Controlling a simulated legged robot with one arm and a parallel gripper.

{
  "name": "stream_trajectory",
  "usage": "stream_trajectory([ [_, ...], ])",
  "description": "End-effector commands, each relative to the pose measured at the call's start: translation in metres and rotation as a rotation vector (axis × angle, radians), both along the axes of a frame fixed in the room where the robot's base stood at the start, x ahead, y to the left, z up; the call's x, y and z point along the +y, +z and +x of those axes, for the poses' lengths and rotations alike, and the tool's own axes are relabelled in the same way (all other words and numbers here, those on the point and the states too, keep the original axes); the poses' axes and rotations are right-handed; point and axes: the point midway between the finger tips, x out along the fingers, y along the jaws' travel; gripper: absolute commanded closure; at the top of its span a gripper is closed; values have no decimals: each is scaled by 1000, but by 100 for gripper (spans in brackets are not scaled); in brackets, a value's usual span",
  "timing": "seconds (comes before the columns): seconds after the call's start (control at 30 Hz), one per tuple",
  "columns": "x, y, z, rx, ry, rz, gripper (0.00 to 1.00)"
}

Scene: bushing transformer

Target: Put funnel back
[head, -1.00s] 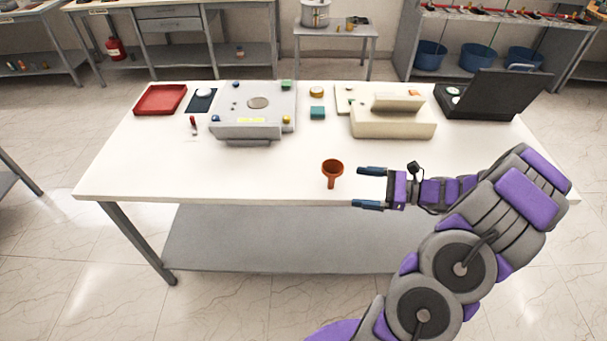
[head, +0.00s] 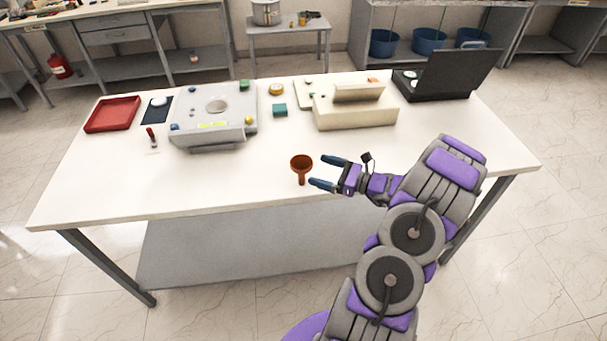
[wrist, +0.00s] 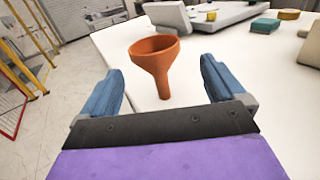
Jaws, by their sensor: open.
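The orange-brown funnel (head: 301,166) is near the front edge of the white table in the head view, wide mouth up and stem down. Its stem's contact with the table is not clear. In the wrist view the funnel (wrist: 155,64) lies ahead of my gripper, centred between the fingers and slightly beyond their tips. My gripper (head: 325,171) is open and empty, just right of the funnel, with its blue fingers pointing at it. Both blue fingers of my gripper (wrist: 160,80) show in the wrist view, spread wide.
On the white table (head: 107,190) stand a red tray (head: 112,114), a grey device (head: 212,115), a cream device (head: 355,115) and an open black case (head: 447,75). A red-handled tool (head: 152,138) lies at the left. The table's front strip is mostly clear.

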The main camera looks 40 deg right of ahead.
Motion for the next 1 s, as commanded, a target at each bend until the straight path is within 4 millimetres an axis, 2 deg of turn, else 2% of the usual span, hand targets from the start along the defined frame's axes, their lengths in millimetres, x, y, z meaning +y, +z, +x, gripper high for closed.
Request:
stream_trajectory([
  [0.1,11,0,16,0,2,-2,4],
  [0.37,13,-1,29,0,-1,1,4],
  [0.7,32,0,66,1,2,0,4],
  [1.0,37,2,72,0,-1,-1,4],
])
